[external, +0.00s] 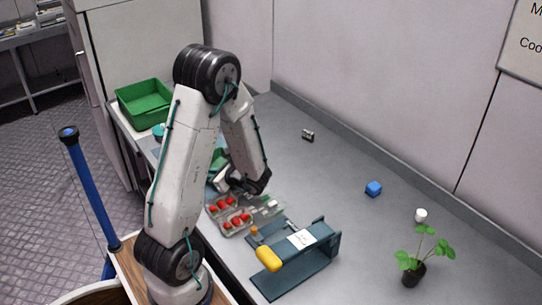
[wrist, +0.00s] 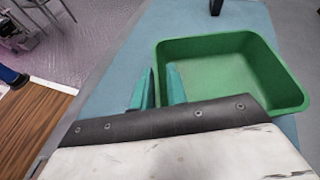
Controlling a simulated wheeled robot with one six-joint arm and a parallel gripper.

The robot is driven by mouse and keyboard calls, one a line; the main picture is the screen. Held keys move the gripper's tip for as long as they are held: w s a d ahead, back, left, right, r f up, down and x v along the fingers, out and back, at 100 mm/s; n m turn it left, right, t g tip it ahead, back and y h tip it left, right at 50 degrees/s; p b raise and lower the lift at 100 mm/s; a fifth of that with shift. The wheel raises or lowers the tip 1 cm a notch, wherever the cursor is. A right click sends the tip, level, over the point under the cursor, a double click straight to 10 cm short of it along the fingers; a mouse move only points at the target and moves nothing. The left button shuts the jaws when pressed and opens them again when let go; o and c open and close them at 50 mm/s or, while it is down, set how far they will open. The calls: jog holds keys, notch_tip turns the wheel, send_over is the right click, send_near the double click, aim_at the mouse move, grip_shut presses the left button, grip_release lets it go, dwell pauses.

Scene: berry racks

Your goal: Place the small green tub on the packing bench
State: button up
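A green tub (wrist: 215,72) with a flat floor and a rounded rim fills the right of the wrist view; it looks empty. In the external view a small green tub (external: 218,159) shows only in part behind my arm. My gripper (wrist: 160,86) has two teal fingers with a gap between them, at the tub's near left corner. The tub's left wall runs down toward that gap; I cannot tell whether it lies between the fingers or whether they touch it. In the external view the fingers are hidden by my arm.
A larger green crate (external: 145,103) stands at the bench's far left end. Clear punnets of strawberries (external: 236,219) and a blue-grey stand with a yellow piece (external: 269,259) are near my arm.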

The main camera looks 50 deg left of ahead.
jog(key=shift+o, duration=0.2)
jog(key=shift+r, duration=0.1)
jog(key=shift+w+d+r, duration=0.1)
jog(key=shift+d+r, duration=0.05)
jog(key=v, duration=1.1)
jog(key=shift+d+r, duration=0.15)
jog(key=shift+d, duration=0.15)
jog(key=shift+d+r+n, duration=0.1)
jog(key=shift+r+n, duration=0.2)
jog(key=s+d+r+n+t+h, duration=0.3)
jog(key=s+d+r+n+h, duration=0.3)
jog(key=d, duration=0.3)
jog(key=s+d+r+n+t+h, duration=0.3)
jog(key=s+d+r+n+h, duration=0.3)
jog(key=d, duration=0.4)
jog(key=shift+r+h, duration=0.2)
jog(key=shift+h, duration=0.2)
jog(key=shift+o, duration=0.4)
jog(key=shift+s, duration=0.1)
